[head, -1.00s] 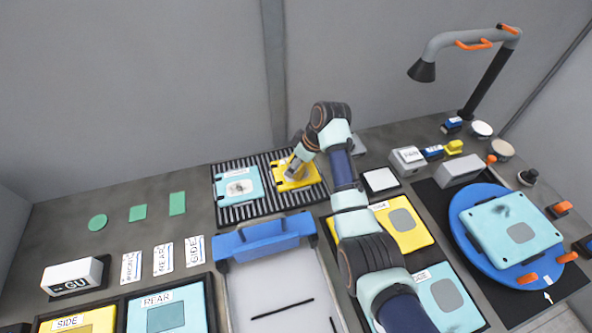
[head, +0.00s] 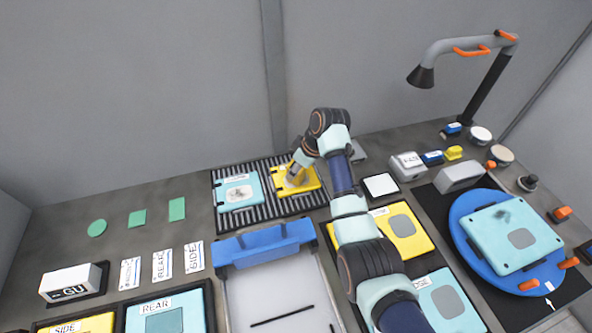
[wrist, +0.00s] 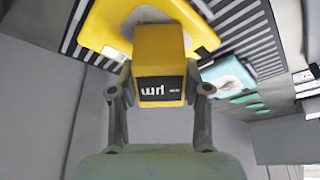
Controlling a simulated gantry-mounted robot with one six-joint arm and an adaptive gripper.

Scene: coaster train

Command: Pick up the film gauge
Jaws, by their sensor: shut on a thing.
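The film gauge is a yellow block (wrist: 160,52) with a black and white display, seen large in the wrist view. My gripper (wrist: 160,92) is shut on it, one finger on each side. In the head view my gripper (head: 296,174) is over the yellow panel (head: 304,187) on the slatted rack, and the gauge cannot be made out there. The yellow panel also shows behind the gauge in the wrist view (wrist: 103,30). Whether the gauge touches the panel cannot be told.
A light blue panel (head: 238,191) lies left of the yellow one on the slatted rack (head: 262,211). A blue-handled tray (head: 265,241) is in front. A blue turntable (head: 470,245) with a light blue panel and a lamp (head: 425,75) stand at right.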

